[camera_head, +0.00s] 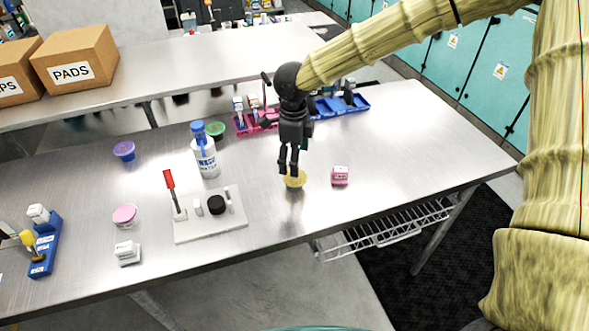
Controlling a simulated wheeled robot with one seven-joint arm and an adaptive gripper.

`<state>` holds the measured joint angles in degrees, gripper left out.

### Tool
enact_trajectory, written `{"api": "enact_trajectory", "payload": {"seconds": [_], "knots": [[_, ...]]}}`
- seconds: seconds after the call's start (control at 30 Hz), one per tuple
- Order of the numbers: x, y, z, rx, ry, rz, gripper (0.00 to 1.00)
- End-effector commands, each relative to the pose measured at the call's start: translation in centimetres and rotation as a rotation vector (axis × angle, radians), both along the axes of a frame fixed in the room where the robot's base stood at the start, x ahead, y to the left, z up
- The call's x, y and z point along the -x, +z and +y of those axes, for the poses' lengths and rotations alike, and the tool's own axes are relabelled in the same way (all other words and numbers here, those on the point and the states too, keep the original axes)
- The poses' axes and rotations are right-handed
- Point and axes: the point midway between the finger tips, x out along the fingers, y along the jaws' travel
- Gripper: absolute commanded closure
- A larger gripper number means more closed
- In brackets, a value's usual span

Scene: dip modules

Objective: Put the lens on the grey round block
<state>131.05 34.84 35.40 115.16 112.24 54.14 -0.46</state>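My gripper (289,170) points down at the middle of the table, just above or beside a round yellow item (296,179), which it partly hides. Its fingers are close together. I cannot tell whether they touch the yellow item or hold anything. I cannot pick out a lens for certain. No clearly grey round block shows. A pale plate (187,232) left of my gripper bears a short black round piece (216,204), small whitish pieces (198,207) and an upright red-handled piece (169,179).
A white bottle with a blue cap (204,152) stands behind the plate. A pink-and-white box (340,176) is right of my gripper. Purple (124,149), green (215,129) and pink-lidded (125,214) tubs stand around. Pink and blue trays (327,106) lie behind. The table's right side is clear.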

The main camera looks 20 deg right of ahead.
Motion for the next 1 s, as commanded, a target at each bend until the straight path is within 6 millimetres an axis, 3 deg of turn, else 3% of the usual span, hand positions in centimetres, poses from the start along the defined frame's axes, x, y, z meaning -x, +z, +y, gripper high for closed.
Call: {"api": "enact_trajectory", "payload": {"seconds": [0.2,0.4,1.0], "knots": [[0.0,3.7,0.0,-0.001,-0.001,-0.002,0.17],[0.1,5.7,0.1,0.001,-0.001,0.001,0.17],[0.1,6.4,0.1,0.000,0.000,0.001,0.17]]}}
